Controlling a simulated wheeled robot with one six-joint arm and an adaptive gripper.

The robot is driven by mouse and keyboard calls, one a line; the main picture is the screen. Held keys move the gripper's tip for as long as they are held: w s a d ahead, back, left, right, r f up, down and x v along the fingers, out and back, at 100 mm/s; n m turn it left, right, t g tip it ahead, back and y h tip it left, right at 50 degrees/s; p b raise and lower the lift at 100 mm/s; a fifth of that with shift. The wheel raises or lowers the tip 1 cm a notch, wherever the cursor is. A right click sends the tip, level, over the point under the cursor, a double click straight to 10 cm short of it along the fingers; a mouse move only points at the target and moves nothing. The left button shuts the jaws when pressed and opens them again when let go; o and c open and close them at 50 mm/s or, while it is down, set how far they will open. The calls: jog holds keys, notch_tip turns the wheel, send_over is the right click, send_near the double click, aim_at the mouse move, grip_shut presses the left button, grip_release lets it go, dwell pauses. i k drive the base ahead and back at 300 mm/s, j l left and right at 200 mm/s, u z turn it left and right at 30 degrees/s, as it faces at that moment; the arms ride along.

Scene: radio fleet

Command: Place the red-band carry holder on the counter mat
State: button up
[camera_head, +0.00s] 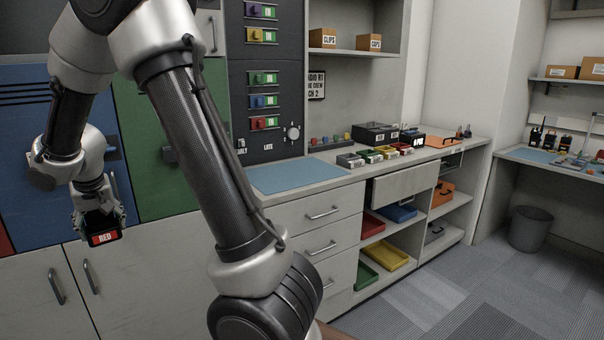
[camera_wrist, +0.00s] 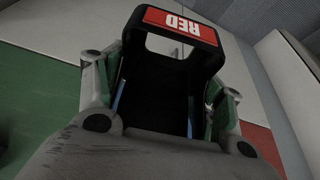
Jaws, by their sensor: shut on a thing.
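The red-band carry holder (camera_head: 102,236) is a black holder with a red label reading RED. My gripper (camera_head: 98,212) is shut on it and holds it in the air in front of the cabinets at the left. In the wrist view the holder (camera_wrist: 181,26) sits between the two fingers (camera_wrist: 160,105), its red band away from the palm. The counter mat (camera_head: 296,176) is a light blue sheet lying flat on the counter, to the right of my arm. Its visible surface is bare, and my arm passes in front of its left edge. The holder is well apart from the mat.
Behind the mat, the counter (camera_head: 420,155) carries black cases, small colored bins (camera_head: 370,156) and a row of colored knobs. Drawers (camera_head: 322,213) and open shelves with colored trays are below. A waste bin (camera_head: 531,229) stands on the floor. Blue and green cabinet doors (camera_head: 160,140) are behind my arm.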

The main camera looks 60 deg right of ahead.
aim_at(294, 177)
jog(key=l+z, duration=0.1)
jog(key=z, duration=0.35)
jog(key=i+z, duration=0.1)
jog(key=z, duration=0.35)
jog(key=l+z, duration=0.15)
jog(key=z, duration=0.3)
jog(key=i+z, duration=0.15)
jog(key=z, duration=0.35)
